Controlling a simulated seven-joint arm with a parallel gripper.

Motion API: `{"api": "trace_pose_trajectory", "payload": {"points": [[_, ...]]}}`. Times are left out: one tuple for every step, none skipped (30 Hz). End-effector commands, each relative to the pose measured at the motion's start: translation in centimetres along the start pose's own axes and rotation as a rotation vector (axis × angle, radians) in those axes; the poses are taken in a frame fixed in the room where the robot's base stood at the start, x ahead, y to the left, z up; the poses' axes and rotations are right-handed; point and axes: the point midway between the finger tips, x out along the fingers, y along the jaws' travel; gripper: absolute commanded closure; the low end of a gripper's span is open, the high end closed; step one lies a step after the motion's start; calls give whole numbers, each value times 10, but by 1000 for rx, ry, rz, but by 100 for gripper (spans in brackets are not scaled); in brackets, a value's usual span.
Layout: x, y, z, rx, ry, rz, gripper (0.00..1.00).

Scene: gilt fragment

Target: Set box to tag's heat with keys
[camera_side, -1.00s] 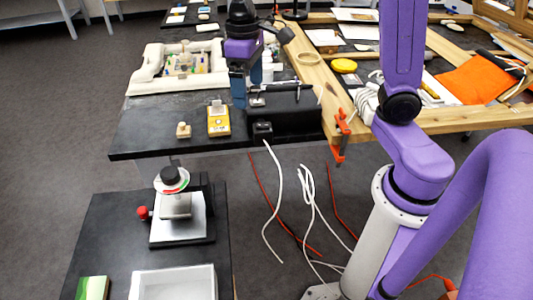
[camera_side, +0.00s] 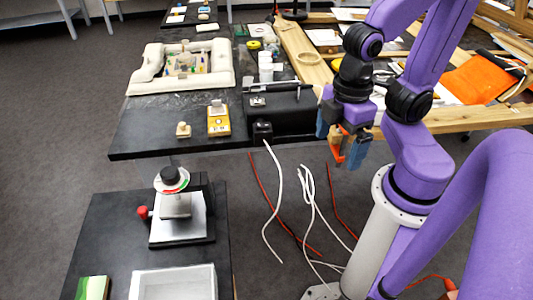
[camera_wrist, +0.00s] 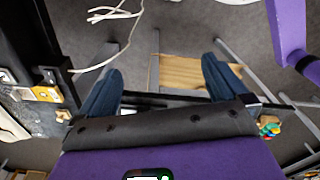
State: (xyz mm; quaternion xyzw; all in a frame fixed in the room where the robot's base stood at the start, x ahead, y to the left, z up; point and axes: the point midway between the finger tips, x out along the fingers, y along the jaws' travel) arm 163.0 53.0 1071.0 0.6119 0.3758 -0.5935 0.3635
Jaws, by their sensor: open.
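A small yellow box (camera_side: 219,125) sits on the black table left of centre, with a pale piece on its upper part and a small light panel on its front. Its keys and any reading are too small to make out. A small wooden block (camera_side: 183,130) with a pale top stands just left of it; I cannot tell whether it is the tag. My gripper (camera_side: 341,140) is open and empty, pointing down near the table's front edge, well right of the box. In the wrist view its blue fingers (camera_wrist: 160,68) are spread apart, with a yellow item (camera_wrist: 46,93) at the left edge.
A long black case (camera_side: 285,112) lies between the box and my gripper. A moulded tray (camera_side: 150,77) is behind. White cables (camera_side: 275,200) hang below the edge. A lower bench holds a stand with a dial (camera_side: 171,180) and a white bin (camera_side: 173,283).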

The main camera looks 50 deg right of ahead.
Motion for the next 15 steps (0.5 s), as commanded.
{"api": "trace_pose_trajectory", "payload": {"points": [[0,0,0,1,0,0,13],[0,0,0,1,0,0,23],[0,0,0,1,-1,0,36],[0,0,0,1,-1,0,46],[0,0,0,2,-1,0,55],[0,0,0,2,-1,0,68],[0,0,0,2,-1,0,78],[0,0,0,2,-1,0,88],[0,0,0,2,-1,0,100],[0,0,0,2,-1,0,100],[0,0,0,2,-1,0,100],[0,0,0,2,-1,0,100],[0,0,0,2,-1,0,100],[0,0,0,2,-1,0,100],[0,0,0,2,-1,0,100]]}}
